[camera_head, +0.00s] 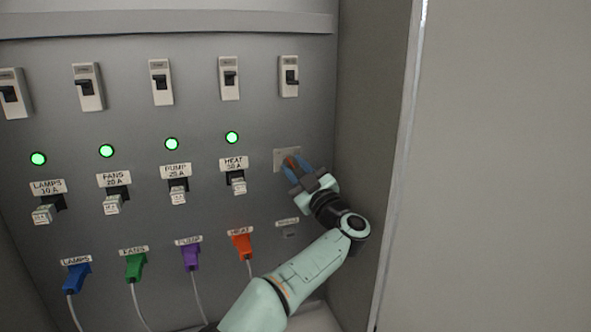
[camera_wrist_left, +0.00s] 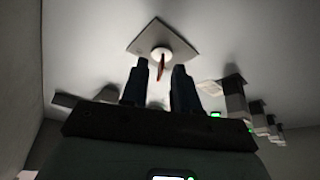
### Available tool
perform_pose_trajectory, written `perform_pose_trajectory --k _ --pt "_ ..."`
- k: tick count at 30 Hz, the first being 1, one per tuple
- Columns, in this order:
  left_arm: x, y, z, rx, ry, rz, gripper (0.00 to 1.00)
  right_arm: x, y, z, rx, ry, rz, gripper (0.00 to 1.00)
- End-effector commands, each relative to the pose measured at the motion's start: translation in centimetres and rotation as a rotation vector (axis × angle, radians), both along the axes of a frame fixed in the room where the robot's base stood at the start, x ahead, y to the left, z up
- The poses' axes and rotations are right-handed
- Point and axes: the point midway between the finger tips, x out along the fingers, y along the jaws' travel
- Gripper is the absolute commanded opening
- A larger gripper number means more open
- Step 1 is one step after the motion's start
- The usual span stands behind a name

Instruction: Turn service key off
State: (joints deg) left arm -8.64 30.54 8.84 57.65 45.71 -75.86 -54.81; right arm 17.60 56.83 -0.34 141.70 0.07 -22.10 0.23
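The service key (camera_head: 290,162) is a thin reddish-brown piece on a pale square plate (camera_head: 284,153) at the right of the grey panel. In the left wrist view the key (camera_wrist_left: 161,69) stands out from a round white collar on the plate (camera_wrist_left: 143,38). My left gripper (camera_head: 296,167) is at the key, its blue fingers pointing at the panel. In the left wrist view the left gripper (camera_wrist_left: 160,70) is open, one finger on each side of the key, with gaps visible on both sides. The fingers partly cover the key in the head view. My right gripper is not in view.
Breakers line the top of the panel, the rightmost (camera_head: 289,76) above the key plate. Several green lamps, the nearest (camera_head: 232,137), and labelled plugs are to the left. The orange HEAT connector (camera_head: 242,246) is below left. A cabinet side wall (camera_head: 372,130) stands close on the right.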

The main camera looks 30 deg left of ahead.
Motion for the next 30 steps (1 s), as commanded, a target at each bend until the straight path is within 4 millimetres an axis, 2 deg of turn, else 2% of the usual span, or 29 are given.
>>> perform_pose_trajectory --k 5,9,18,24,30 --pt "-1.1 -2.1 -1.3 0.0 0.004 -0.005 0.3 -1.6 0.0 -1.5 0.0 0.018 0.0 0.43" --pt "-2.6 -4.8 -2.5 0.0 0.004 -0.005 0.3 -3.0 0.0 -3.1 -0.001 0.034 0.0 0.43" --pt "-5.2 -9.6 -4.1 0.0 0.001 -0.003 0.3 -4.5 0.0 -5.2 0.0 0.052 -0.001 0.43" --pt "-5.9 -10.8 -4.4 0.001 0.0 -0.001 0.3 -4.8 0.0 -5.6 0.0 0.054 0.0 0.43" --pt "-5.9 -10.9 -4.3 0.0 -0.001 0.0 0.3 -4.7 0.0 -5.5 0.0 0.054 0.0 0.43"
